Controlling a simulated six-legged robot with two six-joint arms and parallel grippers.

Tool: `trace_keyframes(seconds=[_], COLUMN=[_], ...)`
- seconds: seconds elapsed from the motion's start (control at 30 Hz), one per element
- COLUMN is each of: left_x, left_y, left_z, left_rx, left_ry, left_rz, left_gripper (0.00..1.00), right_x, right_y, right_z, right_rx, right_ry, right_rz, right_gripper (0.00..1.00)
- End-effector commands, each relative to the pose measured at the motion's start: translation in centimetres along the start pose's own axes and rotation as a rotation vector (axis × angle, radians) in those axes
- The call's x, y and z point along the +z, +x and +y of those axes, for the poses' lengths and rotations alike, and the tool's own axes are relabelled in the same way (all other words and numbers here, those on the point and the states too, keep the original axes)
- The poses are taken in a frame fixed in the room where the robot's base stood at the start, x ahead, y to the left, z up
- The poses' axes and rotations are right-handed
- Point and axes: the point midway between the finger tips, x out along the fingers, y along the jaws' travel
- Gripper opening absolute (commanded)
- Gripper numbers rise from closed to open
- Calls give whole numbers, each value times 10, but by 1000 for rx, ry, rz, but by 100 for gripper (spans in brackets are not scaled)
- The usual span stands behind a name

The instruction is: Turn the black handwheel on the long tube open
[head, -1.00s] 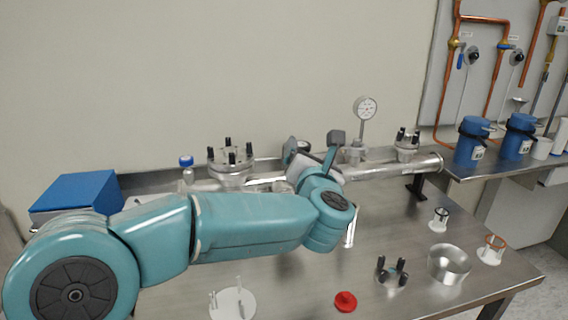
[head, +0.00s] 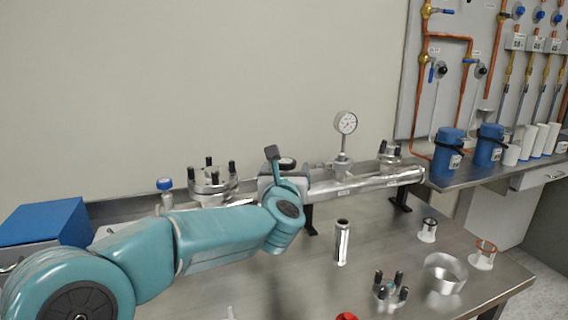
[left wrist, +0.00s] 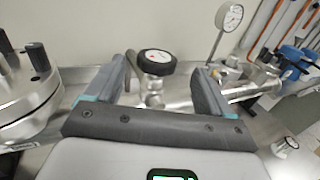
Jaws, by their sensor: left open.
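The long steel tube (head: 370,183) lies horizontally on black supports toward the back of the bench. Its black handwheel (head: 287,163) sits on top near the left part of the tube, partly hidden by my gripper in the head view. My left gripper (head: 274,168) is at the handwheel. In the left wrist view the black handwheel (left wrist: 156,62) with a pale centre shows between the two spread fingers of my left gripper (left wrist: 166,80), nearer the left finger. The fingers are open; I cannot tell whether either touches the wheel. My right gripper is not in view.
A dial gauge (head: 345,122) rises from the tube right of the handwheel. A bolted flange (head: 212,182) stands to the left, with a blue box (head: 45,222) farther left. A steel cylinder (head: 342,242), metal ring (head: 445,273) and red part (head: 346,317) are on the bench in front.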

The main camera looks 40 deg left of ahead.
Motion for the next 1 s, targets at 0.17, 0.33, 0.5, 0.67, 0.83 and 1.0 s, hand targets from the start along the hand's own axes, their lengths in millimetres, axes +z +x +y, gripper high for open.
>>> trace_keyframes(seconds=[0.17, 0.33, 0.5, 0.67, 0.83, 1.0], left_x=[0, 0, 0, 0, 0, 0], left_y=[29, 40, 41, 41, 41, 41], left_z=[2, 4, 5, 5, 4, 4], left_rx=[2, 0, 1, 1, 1, 11], left_ry=[0, 1, 1, 1, 1, 0], left_rz=[1, 0, 0, 0, 0, 0], left_gripper=[82, 82, 82, 59, 26, 26], right_x=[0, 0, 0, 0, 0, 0], right_y=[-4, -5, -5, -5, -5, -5], right_z=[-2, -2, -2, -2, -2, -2], right_rx=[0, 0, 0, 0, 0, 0], right_ry=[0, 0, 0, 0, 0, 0], right_rz=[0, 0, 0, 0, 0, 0], right_gripper=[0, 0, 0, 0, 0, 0])
